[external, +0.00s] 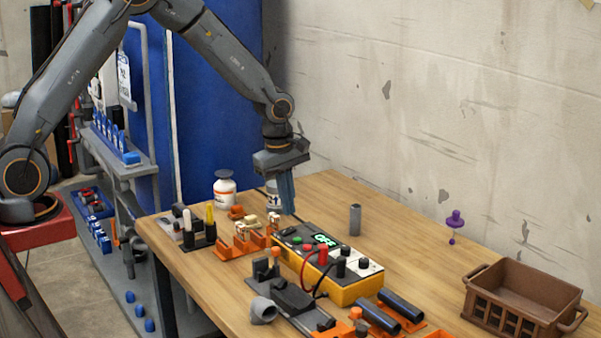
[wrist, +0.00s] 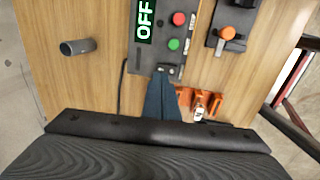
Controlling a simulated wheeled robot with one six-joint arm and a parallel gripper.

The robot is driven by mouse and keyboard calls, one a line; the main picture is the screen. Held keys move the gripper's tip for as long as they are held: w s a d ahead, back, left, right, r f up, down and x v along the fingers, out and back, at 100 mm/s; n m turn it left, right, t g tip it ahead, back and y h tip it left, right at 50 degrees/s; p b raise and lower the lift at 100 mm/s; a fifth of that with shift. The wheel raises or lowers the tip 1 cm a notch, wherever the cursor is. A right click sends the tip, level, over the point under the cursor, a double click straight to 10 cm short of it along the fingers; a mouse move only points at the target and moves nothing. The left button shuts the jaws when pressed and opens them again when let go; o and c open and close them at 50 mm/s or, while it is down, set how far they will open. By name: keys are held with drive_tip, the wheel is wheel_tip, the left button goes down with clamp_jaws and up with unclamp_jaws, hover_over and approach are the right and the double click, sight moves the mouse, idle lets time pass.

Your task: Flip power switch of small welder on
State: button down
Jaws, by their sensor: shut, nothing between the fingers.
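The small welder (external: 362,288) is a yellow box with a dark and white top panel on the table. Its lit display (wrist: 144,20) reads OFF in the wrist view. A red button (wrist: 179,19) and a green button (wrist: 173,44) sit beside the display. My gripper (external: 288,211) is shut and empty, pointing down at the welder's far-left end. In the wrist view its fingertips (wrist: 160,76) overlap the panel's near edge; I cannot tell whether they touch.
A grey upright cylinder (external: 355,219) stands behind the welder. Orange holders (external: 240,243) and a white bottle (external: 224,189) are at left. Cables and a dark clamp fixture (external: 292,299) lie in front. A brown crate (external: 522,293) is at right; the table between is mostly clear.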

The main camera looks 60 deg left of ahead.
sight(291, 228)
drive_tip(key=shift+w+f+p, duration=0.15)
drive_tip(key=shift+f+p, duration=0.15)
drive_tip(key=shift+f, duration=0.7)
drive_tip(key=shift+w+f+p, duration=0.1)
drive_tip(key=shift+f+p, duration=0.15)
drive_tip(key=shift+f, duration=0.8)
drive_tip(key=shift+w+f, duration=0.15)
drive_tip(key=shift+f, duration=0.1)
drive_tip(key=shift+s, duration=0.25)
drive_tip(key=shift+s+p, duration=0.35)
drive_tip(key=shift+s, duration=0.35)
drive_tip(key=shift+w+r, duration=0.1)
drive_tip(key=shift+r, duration=0.05)
